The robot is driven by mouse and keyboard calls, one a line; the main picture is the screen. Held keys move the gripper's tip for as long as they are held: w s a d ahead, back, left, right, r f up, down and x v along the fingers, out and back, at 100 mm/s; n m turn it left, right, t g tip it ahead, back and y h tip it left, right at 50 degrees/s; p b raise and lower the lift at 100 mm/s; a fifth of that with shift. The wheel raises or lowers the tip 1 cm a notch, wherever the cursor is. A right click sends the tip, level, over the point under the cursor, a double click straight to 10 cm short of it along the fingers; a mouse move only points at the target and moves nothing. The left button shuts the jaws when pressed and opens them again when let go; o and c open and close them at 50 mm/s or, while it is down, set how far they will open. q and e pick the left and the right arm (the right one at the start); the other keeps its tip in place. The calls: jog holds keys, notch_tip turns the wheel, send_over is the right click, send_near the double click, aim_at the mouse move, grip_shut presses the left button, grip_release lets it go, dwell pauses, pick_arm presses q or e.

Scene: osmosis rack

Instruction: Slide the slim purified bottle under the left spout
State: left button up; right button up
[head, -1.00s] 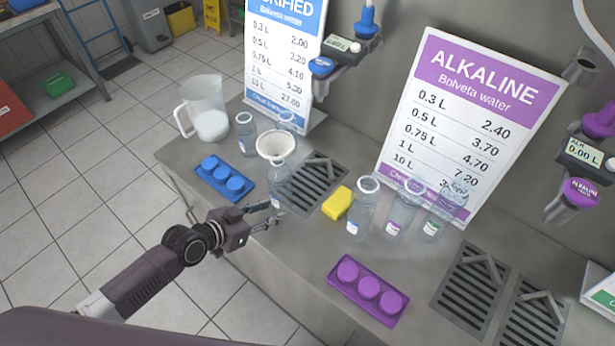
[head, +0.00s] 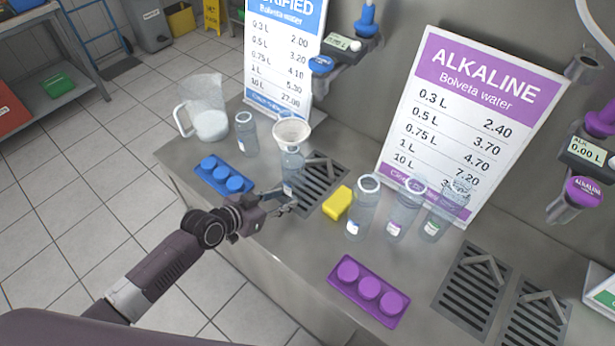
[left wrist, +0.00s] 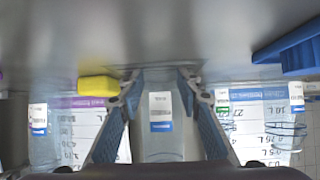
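The slim purified bottle (head: 291,172) is clear with a blue-and-white label and stands upright at the left edge of the dark drain grate (head: 325,191). A white funnel (head: 292,131) sits in its mouth. My left gripper (head: 288,205) is low at the bottle's near side. In the left wrist view the fingers of the left gripper (left wrist: 161,82) flank the bottle (left wrist: 160,140) closely on both sides and appear shut on it. The blue spout (head: 321,66) hangs above and behind the grate, by the purified sign. My right gripper is not in view.
A yellow sponge (head: 337,203) lies right of the grate, with several clear bottles beyond it. A blue cap tray (head: 224,177), a small bottle (head: 246,134) and a jug (head: 207,108) are at left. A purple cap tray (head: 368,291) is at front right.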

pick_arm(q)
jog(key=shift+w+d+b, duration=0.35)
jog(key=shift+w+d, duration=0.45)
jog(key=shift+w, duration=0.25)
jog(key=shift+w+d+b, duration=0.35)
jog(key=shift+w+d, duration=0.4)
jog(key=shift+w, duration=0.25)
jog(key=shift+w+d+b, duration=0.4)
jog(key=shift+w+d, duration=0.2)
jog(key=shift+w, duration=0.25)
jog(key=shift+w+d+b, duration=0.4)
jog(key=shift+w+d, duration=0.2)
jog(key=shift+w, duration=0.25)
jog(key=shift+s+a+p, duration=0.5)
jog(key=shift+s, duration=0.15)
jog(key=shift+s+a+p, duration=0.35)
jog(key=shift+s+a, duration=0.15)
jog(key=shift+s, duration=0.2)
jog(key=shift+s+a+p, duration=0.3)
jog(key=shift+s+a, duration=0.2)
jog(key=shift+s, duration=0.2)
jog(key=shift+s+a+p, duration=0.3)
jog(key=shift+s+a, duration=0.45)
jog(key=shift+s, duration=0.3)
jog(key=shift+s+a+p, duration=0.3)
jog(key=shift+s+a, duration=0.45)
jog(key=shift+s, duration=0.25)
